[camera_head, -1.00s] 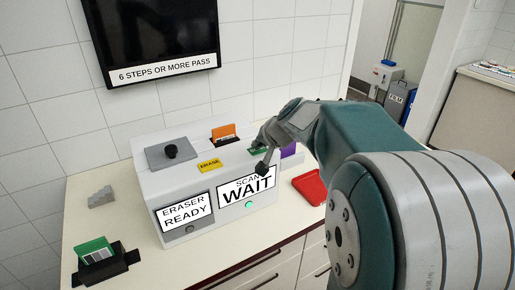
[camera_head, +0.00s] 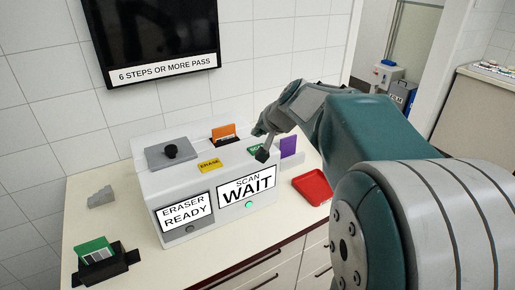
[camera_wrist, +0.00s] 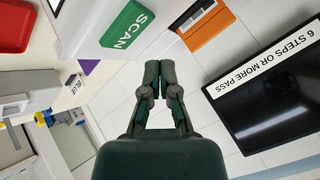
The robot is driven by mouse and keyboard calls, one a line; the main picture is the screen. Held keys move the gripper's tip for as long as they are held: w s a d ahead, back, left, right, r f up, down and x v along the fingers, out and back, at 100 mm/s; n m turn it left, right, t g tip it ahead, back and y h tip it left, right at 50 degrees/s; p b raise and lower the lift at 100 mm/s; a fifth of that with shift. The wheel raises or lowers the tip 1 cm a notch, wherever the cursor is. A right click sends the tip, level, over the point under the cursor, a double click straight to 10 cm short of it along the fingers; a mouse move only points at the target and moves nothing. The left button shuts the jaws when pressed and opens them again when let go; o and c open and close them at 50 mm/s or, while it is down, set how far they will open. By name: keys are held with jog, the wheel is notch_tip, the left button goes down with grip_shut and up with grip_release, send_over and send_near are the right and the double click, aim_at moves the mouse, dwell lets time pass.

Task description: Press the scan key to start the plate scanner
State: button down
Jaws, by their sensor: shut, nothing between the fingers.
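The green scan key (camera_head: 253,149) is on top of the white machine, partly hidden behind my gripper. In the wrist view the green key (camera_wrist: 127,25) shows the word SCAN. The scan display (camera_head: 247,187) on the machine's front reads SCAN WAIT, with a lit green lamp (camera_head: 250,205) below it. My gripper (camera_head: 262,155) is shut and empty, held above the machine near the scan key. In the wrist view its fingertips (camera_wrist: 159,68) are together, and the key shows past them to the upper left, apart in the picture.
A yellow erase key (camera_head: 209,165) and an orange plate (camera_head: 223,131) are on the machine. The eraser display (camera_head: 184,212) reads ERASER READY. A purple plate (camera_head: 288,147) and red tray (camera_head: 312,187) are at the right. A green plate (camera_head: 94,249) stands in a black holder at the left.

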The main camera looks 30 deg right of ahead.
jog(key=shift+r, duration=1.5)
jog(key=s+a+f+n+g, duration=0.2)
jog(key=s+a+n, duration=0.2)
jog(key=s+a, duration=0.75)
jog(key=s+a+f+n, duration=0.1)
jog(key=s+f, duration=0.2)
jog(key=s, duration=0.3)
jog(key=s+a+f+n+g+h, duration=0.1)
jog(key=s+a+f+n, duration=0.1)
jog(key=s, duration=0.5)
jog(key=shift+s+f+g, duration=0.3)
jog(key=shift+f, duration=0.6)
